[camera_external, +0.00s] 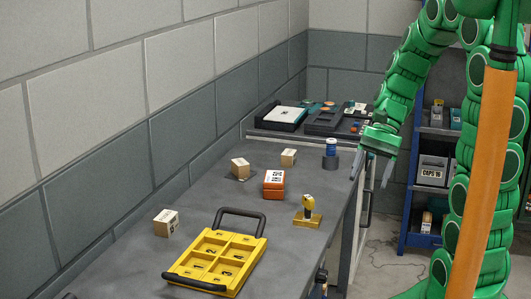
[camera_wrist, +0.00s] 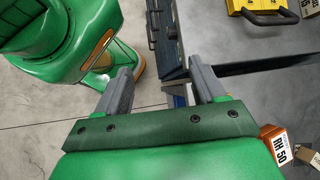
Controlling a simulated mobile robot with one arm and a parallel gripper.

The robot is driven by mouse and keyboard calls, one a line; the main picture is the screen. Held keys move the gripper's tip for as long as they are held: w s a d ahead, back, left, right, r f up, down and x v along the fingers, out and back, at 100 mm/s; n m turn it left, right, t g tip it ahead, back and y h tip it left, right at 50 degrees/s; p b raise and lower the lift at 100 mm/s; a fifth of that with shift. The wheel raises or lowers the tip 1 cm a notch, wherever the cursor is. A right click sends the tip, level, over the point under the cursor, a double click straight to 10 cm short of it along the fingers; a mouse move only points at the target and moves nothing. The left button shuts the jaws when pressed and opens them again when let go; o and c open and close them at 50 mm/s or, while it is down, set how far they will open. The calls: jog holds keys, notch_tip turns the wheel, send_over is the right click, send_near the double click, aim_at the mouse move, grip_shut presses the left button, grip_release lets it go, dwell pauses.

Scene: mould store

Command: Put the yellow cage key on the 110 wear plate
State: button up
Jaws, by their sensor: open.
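A yellow upright piece with a dark top (camera_external: 308,204) stands on a flat brass-coloured base (camera_external: 306,220) near the bench's right edge; I cannot tell whether it is the cage key. A yellow tray (camera_external: 253,254) with black handles lies at the bench front; its compartments hold yellow plates with dark markings too small to read, so I cannot pick out the 110 wear plate. Part of the tray shows in the wrist view (camera_wrist: 237,5). My gripper (camera_external: 375,172) is open and empty, beyond the bench's right edge; its fingers also show in the wrist view (camera_wrist: 163,80).
On the grey bench (camera_external: 222,190) are an orange box (camera_external: 273,185), several cardboard boxes (camera_external: 166,223) and a blue-topped cylinder (camera_external: 331,150). Dark trays (camera_external: 325,122) stand at the back. A blue shelf rack (camera_external: 428,170) stands right. A wall runs along the left.

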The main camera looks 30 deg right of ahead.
jog(key=s+d+r+n+t+h, duration=0.1)
jog(key=s+d+r+n+h, duration=0.1)
jog(key=s, duration=0.5)
jog(key=s+d+r+n+t+h, duration=0.1)
jog(key=s+d+n+h, duration=0.2)
jog(key=s+n, duration=0.3)
jog(key=shift+s+r+h, duration=0.35)
jog(key=shift+s+h, duration=0.5)
jog(key=shift+h, duration=0.05)
